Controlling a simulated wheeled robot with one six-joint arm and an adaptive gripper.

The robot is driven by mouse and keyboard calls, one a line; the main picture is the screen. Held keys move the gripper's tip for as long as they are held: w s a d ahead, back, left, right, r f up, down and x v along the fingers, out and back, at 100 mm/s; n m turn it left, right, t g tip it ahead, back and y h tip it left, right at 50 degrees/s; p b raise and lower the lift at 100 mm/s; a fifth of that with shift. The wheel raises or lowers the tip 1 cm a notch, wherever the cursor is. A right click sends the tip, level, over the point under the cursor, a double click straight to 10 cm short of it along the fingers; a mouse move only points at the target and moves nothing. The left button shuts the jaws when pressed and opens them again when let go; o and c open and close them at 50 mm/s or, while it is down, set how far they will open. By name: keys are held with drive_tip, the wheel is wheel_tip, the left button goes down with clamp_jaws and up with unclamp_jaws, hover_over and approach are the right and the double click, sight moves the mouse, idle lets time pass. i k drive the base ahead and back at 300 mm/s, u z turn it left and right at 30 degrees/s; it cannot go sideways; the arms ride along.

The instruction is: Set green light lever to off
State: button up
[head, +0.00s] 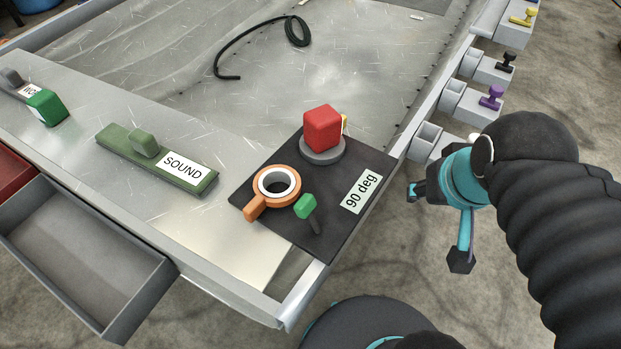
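A small lever with a green knob (305,206) and a dark stem stands on a black panel (278,223), in front of an orange ring. No "light" label is readable near it. A green block (46,107) with a partly cut-off label sits at the far left. A green slider (143,145) sits on a green bar labelled SOUND. I cannot tell from labels which is the light lever. My gripper (436,226) is to the right of the panel, beyond the hull edge. Its fingers are spread and nothing shows between them.
A red block (322,128) on a grey disc and the orange ring with handle (257,204) crowd the panel, beside a "90 deg" label (361,192). An open grey drawer (85,265) juts out at lower left. A black cable (262,38) lies behind. Grey boxes (466,107) line the right edge.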

sight(304, 208)
drive_tip(key=z, duration=1.55)
drive_tip(key=k, duration=0.5)
drive_tip(key=u, duration=1.45)
